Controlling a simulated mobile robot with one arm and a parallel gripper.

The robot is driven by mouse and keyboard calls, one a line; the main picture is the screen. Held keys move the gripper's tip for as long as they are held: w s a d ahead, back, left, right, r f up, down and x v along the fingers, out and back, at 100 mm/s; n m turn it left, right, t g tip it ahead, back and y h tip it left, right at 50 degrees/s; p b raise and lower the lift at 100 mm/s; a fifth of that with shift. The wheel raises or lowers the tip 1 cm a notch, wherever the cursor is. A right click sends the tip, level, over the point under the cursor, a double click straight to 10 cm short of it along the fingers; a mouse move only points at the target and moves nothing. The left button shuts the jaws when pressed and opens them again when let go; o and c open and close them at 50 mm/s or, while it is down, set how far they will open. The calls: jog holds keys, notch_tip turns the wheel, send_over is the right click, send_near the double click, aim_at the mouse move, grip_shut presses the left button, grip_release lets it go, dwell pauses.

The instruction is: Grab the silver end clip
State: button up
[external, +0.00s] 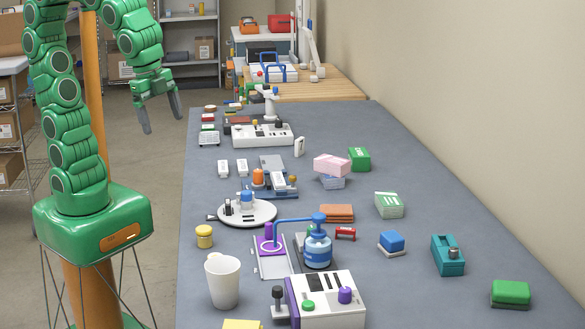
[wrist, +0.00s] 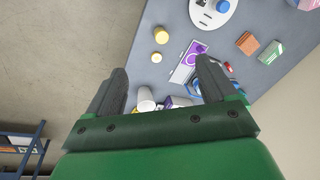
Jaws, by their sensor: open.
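My gripper (external: 161,118) hangs at the upper left in the external view, over the floor beyond the left edge of the grey table. Its two dark fingers are spread with nothing between them, and it is well apart from everything on the table. In the wrist view my gripper (wrist: 161,68) also shows open, with the table's edge and small items far beyond the fingers. I cannot pick out a silver end clip for certain in either view; the many small items are too small to tell, and my fingers cover part of the wrist view.
The grey table (external: 390,285) carries a white cup (external: 223,281), a yellow jar (external: 204,237), a round white plate (external: 262,211), a blue bottle (external: 318,250) and a white machine (external: 330,303). A beige wall bounds the right side. The table's right front has bare patches.

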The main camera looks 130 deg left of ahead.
jog(key=w+a+r+m+t+y, duration=0.1)
jog(key=w+a+r+t+y, duration=0.1)
jog(key=w+a+r, duration=0.75)
jog(key=s+a+f+n+g+h, duration=0.1)
jog(key=a+f+n+h, duration=0.4)
jog(key=f, duration=0.6)
jog(key=s+a+f+n+g+h, duration=0.1)
jog(key=a+f+n+h, duration=0.3)
jog(key=f+n, duration=0.55)
jog(key=s+a+f+n+t+h, duration=0.1)
jog(key=s+a+f+n+t, duration=0.1)
jog(key=s+a+f+n, duration=0.1)
jog(key=s+a+f+n+t+h, duration=0.1)
jog(key=s+a+f+n+t, duration=0.1)
jog(key=a+f+n, duration=0.4)
jog(key=s+a+f+n+t+h, duration=0.1)
jog(key=s+a+f+n+t, duration=0.2)
jog(key=s+a+f+n, duration=0.1)
jog(key=shift+s+a+f+n+h, duration=0.15)
jog(key=shift+s+a+f+n, duration=0.1)
jog(key=shift+n, duration=0.4)
jog(key=shift+s+a+f+n+h, duration=0.15)
jog(key=shift+s+f+n, duration=0.1)
jog(key=shift+n, duration=0.35)
jog(key=shift+x, duration=3.9)
jog(key=shift+s, duration=0.15)
jog(key=c, duration=1.1)
